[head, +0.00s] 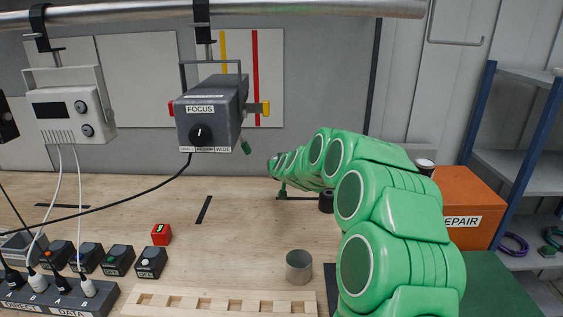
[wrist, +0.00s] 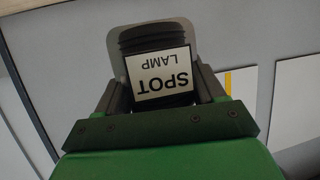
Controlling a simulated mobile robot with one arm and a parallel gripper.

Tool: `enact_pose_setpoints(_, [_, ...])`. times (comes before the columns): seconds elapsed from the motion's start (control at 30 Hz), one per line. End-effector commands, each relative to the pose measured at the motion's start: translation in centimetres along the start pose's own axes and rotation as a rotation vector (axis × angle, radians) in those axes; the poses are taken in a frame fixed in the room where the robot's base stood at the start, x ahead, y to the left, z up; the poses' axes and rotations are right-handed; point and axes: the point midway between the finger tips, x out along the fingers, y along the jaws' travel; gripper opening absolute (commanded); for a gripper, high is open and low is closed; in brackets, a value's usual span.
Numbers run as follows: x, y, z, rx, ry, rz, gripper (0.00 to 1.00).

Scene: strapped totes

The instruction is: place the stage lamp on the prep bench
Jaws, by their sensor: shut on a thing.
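The stage lamp (head: 210,108) is a dark grey box with a FOCUS label and a black knob. In the head view it is at the overhead bar, under a black clamp and a yoke, above the bench. In the wrist view my gripper (wrist: 160,92) is shut on a black ribbed part labelled SPOT LAMP, with a grey rounded body (wrist: 118,40) behind it. My green arm reaches from the lower right toward the lamp; its jaws cannot be made out in the head view. The prep bench (head: 240,215) is the wooden top below.
A white fixture (head: 70,112) hangs at left. A black cable crosses the left side. The bench holds a metal cup (head: 299,266), a red switch (head: 161,234), several button boxes, a power strip (head: 60,298) and an orange REPAIR box (head: 470,190). The bench middle is largely clear.

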Motion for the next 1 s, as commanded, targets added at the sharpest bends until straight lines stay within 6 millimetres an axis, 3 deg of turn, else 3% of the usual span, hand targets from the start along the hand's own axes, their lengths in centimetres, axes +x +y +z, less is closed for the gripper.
enact_pose_setpoints(0.4, [1.6, -0.1, 4.1, 0.002, -0.001, -0.001, 0.23])
enact_pose_setpoints(1.0, [3.2, -0.1, 7.8, 0.0, -0.002, -0.002, 0.23])
